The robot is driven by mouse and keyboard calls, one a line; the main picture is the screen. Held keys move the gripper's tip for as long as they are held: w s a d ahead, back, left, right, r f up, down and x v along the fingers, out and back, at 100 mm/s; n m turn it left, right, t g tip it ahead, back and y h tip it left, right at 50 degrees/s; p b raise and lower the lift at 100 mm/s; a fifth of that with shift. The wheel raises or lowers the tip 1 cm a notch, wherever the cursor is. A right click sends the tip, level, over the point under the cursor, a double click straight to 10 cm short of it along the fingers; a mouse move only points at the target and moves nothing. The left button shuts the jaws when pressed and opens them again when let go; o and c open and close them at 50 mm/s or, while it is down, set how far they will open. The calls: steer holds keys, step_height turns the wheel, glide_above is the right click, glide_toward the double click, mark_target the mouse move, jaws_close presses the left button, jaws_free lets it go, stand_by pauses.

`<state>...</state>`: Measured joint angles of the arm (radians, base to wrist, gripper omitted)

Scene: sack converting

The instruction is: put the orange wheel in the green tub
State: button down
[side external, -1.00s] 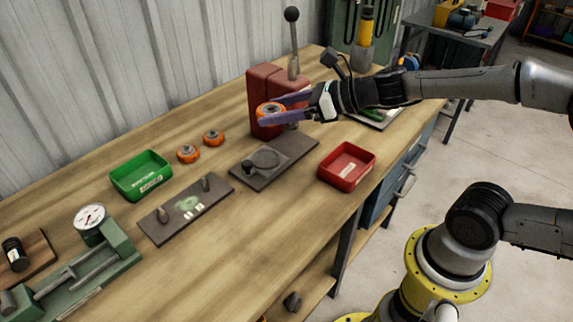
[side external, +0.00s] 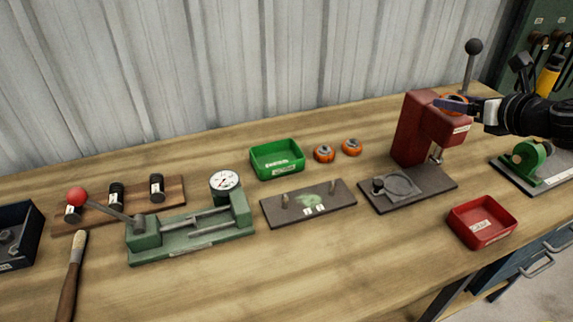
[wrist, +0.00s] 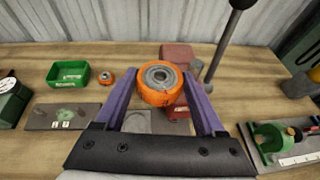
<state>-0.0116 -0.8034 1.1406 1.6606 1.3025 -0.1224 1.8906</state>
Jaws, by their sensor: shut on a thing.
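My gripper (wrist: 160,105) is shut on an orange wheel (wrist: 160,84) with a grey metal hub, between its purple fingers. In the side view the held wheel (side external: 453,99) is up beside the head of the red press, well above the bench. The green tub (side external: 279,171) stands on the bench near the wall, far to the left of my gripper. Its inside looks empty. It also shows at the left of the wrist view (wrist: 67,82). Two more orange wheels, one (side external: 324,154) and another (side external: 351,147), lie on the bench just right of the tub.
A red tray (side external: 482,222) sits at the front right. A dark plate with pegs (side external: 308,203) and a green dial fixture (side external: 190,232) lie left of the press.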

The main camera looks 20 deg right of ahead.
mark_target(454, 95)
steer(key=shift+w+d+r+m+h, duration=0.2)
steer(key=shift+d+r+m+h, duration=0.15)
steer(key=shift+d+r, duration=0.15)
steer(key=shift+w+d+r+m+h, duration=0.15)
steer(key=shift+d+r+m+h, duration=0.1)
steer(key=shift+d+r+h, duration=0.25)
steer(key=shift+w+a+r+m+g+h, duration=0.2)
steer(key=shift+w+r+m+h, duration=0.15)
steer(key=shift+w, duration=0.2)
steer(key=shift+w+a+r+m+g+h, duration=0.1)
steer(key=shift+w+r+m+g+h, duration=0.15)
steer(key=shift+w+r, duration=0.25)
steer(key=w+a+f, duration=0.3)
steer(key=a, duration=0.5)
steer(key=w+a+f+n+y, duration=0.15)
steer(key=a+f, duration=0.25)
steer(key=a, duration=0.4)
steer(key=w+a+f+m, duration=0.1)
steer(key=w+a+f, duration=0.2)
steer(key=a, duration=0.4)
steer(key=shift+n+t, duration=0.25)
steer(key=shift+t, duration=0.1)
steer(key=shift+w+a+f, duration=0.9)
steer(key=shift+w+f, duration=1.3)
steer(key=shift+w+a+f, duration=0.85)
steer(key=shift+w+f, duration=1.3)
steer(key=shift+w+a+f, duration=0.9)
steer(key=shift+w+f, duration=1.3)
steer(key=shift+f, duration=0.6)
